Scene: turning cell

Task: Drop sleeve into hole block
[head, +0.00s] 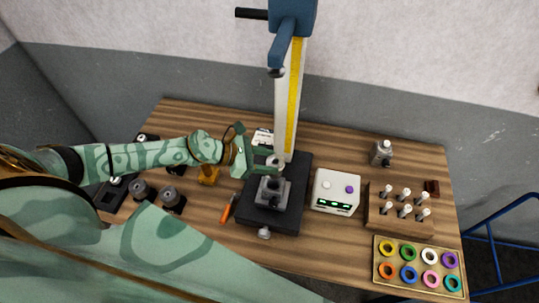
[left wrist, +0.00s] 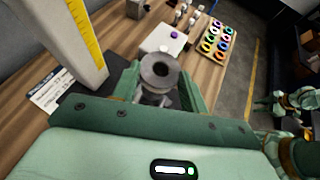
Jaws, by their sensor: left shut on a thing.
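My left gripper (head: 268,160) is shut on a grey metal sleeve (left wrist: 160,84). In the left wrist view the sleeve sits between the two green fingers with its round bore facing the camera. In the head view the sleeve (head: 272,161) is small and partly covered by the fingers. The grey hole block (head: 272,192) stands on the black base of the press, just below and in front of the gripper. The sleeve looks apart from it, above the block. Part of my right arm and gripper (left wrist: 278,104) shows at the right of the left wrist view, its fingers unclear.
The press column with a yellow scale (head: 293,95) rises right behind the gripper. A white box with green lights (head: 335,192), a wooden pin rack (head: 400,222) and a tray of coloured rings (head: 380,270) stand to the right. An orange-handled tool (head: 228,209) lies left of the base.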

